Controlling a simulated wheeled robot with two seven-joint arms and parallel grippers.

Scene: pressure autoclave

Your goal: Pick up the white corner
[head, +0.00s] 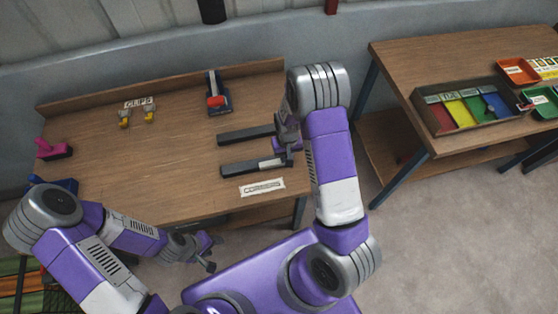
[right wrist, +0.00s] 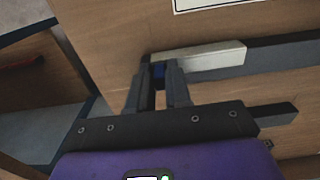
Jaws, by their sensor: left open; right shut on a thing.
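The white corner (head: 272,163) is a pale, short bar near the right end of the lower dark holder (head: 238,168) on the left table. In the right wrist view the white corner (right wrist: 205,58) lies along a dark grey bar. My right gripper (right wrist: 157,80) has its fingertips at the left end of the white corner, shut on it, with a small blue bit showing between the fingers. In the head view my right gripper (head: 288,150) is partly hidden by its own arm. My left gripper (head: 211,255) is open and empty, off the table's front edge.
A second dark holder (head: 245,134) lies just behind. A corners label (head: 262,187) is in front. Yellow clips (head: 149,117), a red-and-dark tool (head: 217,95) and a pink item (head: 54,150) stand on the table (head: 180,165). A second table (head: 410,65) with a colored tray stands right.

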